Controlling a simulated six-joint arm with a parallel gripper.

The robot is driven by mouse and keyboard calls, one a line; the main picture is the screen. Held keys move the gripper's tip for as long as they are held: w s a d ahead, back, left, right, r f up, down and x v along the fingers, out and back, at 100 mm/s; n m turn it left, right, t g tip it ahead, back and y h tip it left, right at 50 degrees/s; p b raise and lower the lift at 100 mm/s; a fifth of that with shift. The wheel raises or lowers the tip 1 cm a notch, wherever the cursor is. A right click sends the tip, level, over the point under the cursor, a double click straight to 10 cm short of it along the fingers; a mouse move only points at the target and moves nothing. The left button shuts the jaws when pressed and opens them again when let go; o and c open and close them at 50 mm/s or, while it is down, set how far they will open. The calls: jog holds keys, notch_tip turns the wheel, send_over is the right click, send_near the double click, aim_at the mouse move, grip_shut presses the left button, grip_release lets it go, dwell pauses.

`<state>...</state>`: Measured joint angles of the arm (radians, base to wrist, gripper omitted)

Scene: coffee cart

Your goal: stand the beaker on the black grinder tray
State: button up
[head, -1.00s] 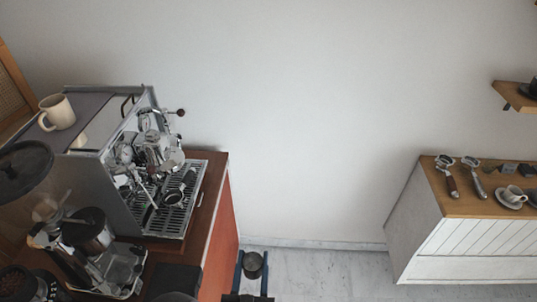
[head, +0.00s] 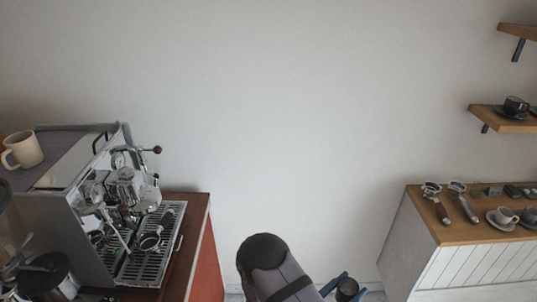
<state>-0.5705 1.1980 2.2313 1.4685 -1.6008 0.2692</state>
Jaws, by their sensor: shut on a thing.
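My gripper (head: 346,286) is at the bottom edge of the head view, right of my dark arm link. Its blue fingers are shut on a small dark cup-shaped thing, the beaker (head: 347,288), held over the floor and clear of both counters. The view cuts off the lower part of the gripper. The grinder (head: 48,278) shows only partly at the lower left corner, with a dark round container. The black grinder tray cannot be made out; that area runs out of the frame.
A chrome espresso machine (head: 125,215) stands on the red-brown counter (head: 199,215) at left, with a cream mug (head: 23,150) on top. At right, a wooden-topped cabinet (head: 470,232) holds portafilters and cups, below shelves (head: 505,119). The wall between is bare.

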jog(key=shift+d, duration=0.1)
jog(key=s+a+r+n+t+y+p, duration=0.1)
jog(key=s+a+n+t+y+p, duration=0.25)
jog(key=a, duration=0.65)
jog(key=s+a+r+n+t+y+p, duration=0.15)
jog(key=a+n+y, duration=0.35)
jog(key=a, duration=0.5)
jog(key=s+a+r+n+t+y+p, duration=0.25)
jog(key=a+y, duration=0.35)
jog(key=a, duration=0.4)
jog(key=s+a+n+g+y+p, duration=0.1)
jog(key=s+a+n+g+y, duration=0.6)
jog(key=s+a, duration=0.4)
jog(key=s+a+n+g+y+p, duration=0.1)
jog(key=s+a+n+g+y, duration=0.6)
jog(key=s, duration=1.1)
jog(key=a+g+y, duration=0.1)
jog(key=a+y, duration=0.2)
jog(key=a, duration=0.1)
jog(key=shift+a+r+n, duration=0.25)
jog(key=shift+a+n, duration=0.1)
jog(key=shift+n, duration=0.05)
jog(key=shift+f, duration=0.1)
jog(key=shift+f+b, duration=1.5)
jog(key=shift+f, duration=0.95)
